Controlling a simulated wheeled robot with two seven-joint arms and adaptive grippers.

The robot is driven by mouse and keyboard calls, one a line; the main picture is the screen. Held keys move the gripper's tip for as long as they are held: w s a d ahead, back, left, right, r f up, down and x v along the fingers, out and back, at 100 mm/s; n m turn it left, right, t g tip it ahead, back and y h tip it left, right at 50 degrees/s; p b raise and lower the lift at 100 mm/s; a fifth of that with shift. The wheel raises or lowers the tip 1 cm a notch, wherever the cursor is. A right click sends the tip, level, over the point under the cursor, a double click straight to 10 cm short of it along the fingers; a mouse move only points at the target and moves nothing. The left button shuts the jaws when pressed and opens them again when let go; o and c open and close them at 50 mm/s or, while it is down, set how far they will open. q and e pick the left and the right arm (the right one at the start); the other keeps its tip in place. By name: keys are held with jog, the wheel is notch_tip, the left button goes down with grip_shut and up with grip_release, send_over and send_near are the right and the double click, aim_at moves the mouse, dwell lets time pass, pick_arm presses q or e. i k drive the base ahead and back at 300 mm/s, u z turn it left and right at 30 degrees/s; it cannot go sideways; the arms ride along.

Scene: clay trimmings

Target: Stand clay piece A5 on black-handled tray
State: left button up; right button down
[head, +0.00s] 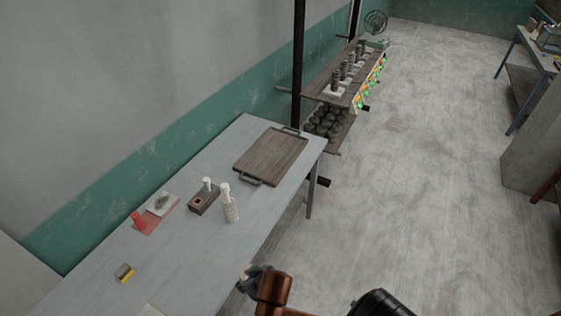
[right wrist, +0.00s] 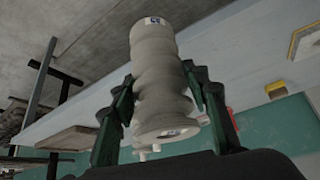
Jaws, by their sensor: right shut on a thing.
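My right gripper (right wrist: 165,100) is shut on a pale grey, ribbed clay piece (right wrist: 160,65), one finger on each side. The piece has a small white label with a dark mark, too small to read. In the head view my right gripper (head: 250,280) is low in the picture, by the table's front edge; its arm hides most of the held piece. The wooden tray (head: 271,155) with dark handles lies flat and empty at the table's far end. The tray's brown edge also shows in the right wrist view (right wrist: 72,141). My left gripper is not in view.
On the blue-grey table (head: 180,260), a white ribbed piece (head: 230,207) stands near the tray, beside a dark block (head: 204,200) with a white-topped item. A red item (head: 139,222) and a yellow sponge-like block (head: 125,273) lie nearer. Shelves (head: 330,85) hold dark pieces beyond.

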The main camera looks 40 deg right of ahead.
aim_at(275, 150)
jog(key=u, duration=0.05)
jog(key=k, duration=0.1)
jog(key=z, duration=2.35)
jog(key=i, duration=1.3)
